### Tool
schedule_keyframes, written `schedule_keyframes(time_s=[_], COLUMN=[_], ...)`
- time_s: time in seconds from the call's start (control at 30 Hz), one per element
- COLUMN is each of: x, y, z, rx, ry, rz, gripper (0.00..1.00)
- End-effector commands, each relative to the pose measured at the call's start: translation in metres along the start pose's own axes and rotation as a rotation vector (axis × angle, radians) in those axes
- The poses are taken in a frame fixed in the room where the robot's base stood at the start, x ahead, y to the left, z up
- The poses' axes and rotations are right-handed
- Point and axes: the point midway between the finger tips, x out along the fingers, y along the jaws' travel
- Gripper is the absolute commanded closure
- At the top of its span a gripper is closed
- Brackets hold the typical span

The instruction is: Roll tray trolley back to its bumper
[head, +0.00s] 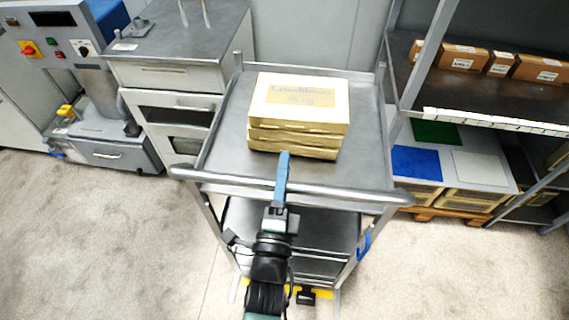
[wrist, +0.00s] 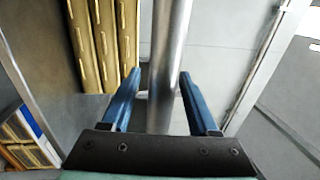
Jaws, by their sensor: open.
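The tray trolley (head: 218,148) is a grey metal cart with a top tray, lower shelves and a tubular handle bar (head: 340,196) across its near side. My gripper (head: 284,158) reaches over this bar from the near side. In the wrist view, the bar (wrist: 168,60) runs between the two blue fingers of my open gripper (wrist: 160,100), with a gap visible on each side. Yellow and black parts (head: 306,296) show low at the trolley's near base, partly hidden by my arm. I cannot tell which thing is the bumper.
A stack of cardboard boxes (head: 298,104) rests on the trolley's tray. A steel drawer cabinet (head: 165,75) and a control panel (head: 50,48) stand left. A shelf rack with boxes (head: 463,57) stands close on the right. Carpeted floor (head: 110,240) is clear at the near left.

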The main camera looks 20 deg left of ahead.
Motion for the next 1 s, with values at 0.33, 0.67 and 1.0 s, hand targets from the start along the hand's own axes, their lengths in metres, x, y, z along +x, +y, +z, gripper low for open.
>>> schedule_keyframes(time_s=[0.33,0.67,1.0], x=[0.006,0.0058,0.0056], y=[0.0004,0.0003,0.0004], z=[-0.0001,-0.0001,-0.0001], rx=[0.0,0.0,0.0], ry=[0.0,0.0,0.0], rz=[0.001,0.001,0.001], gripper=[0.39,0.9,1.0])
